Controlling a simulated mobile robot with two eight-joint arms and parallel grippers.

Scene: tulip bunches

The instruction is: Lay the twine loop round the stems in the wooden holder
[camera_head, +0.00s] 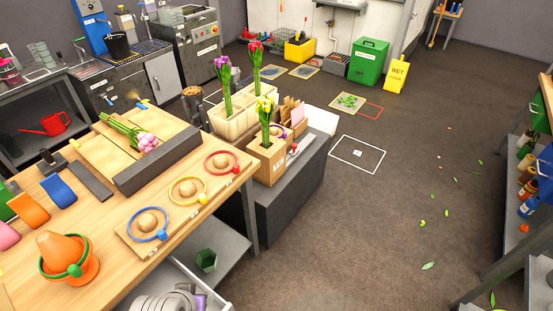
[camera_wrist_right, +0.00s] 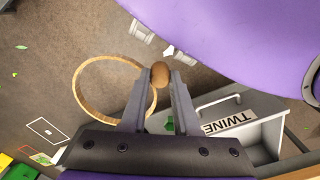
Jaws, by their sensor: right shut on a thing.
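The wooden holder (camera_head: 267,163) is a square box at the near end of a dark grey block beside the bench. Green stems (camera_head: 266,132) with yellow tulip heads stand upright in it. My right gripper (camera_wrist_right: 159,80) shows only in the right wrist view. It is shut on a brown bead (camera_wrist_right: 159,71) at the edge of the tan twine loop (camera_wrist_right: 76,88). The loop hangs open to the left of the fingers, with only floor seen through it. Neither the loop nor either gripper shows in the head view.
An open drawer marked TWINE (camera_wrist_right: 230,123) lies below the fingers. A wooden crate (camera_head: 232,125) with purple and red tulips stands behind the holder. A board with blue, yellow and red rings (camera_head: 222,163) and a lying pink bunch (camera_head: 148,142) are on the bench.

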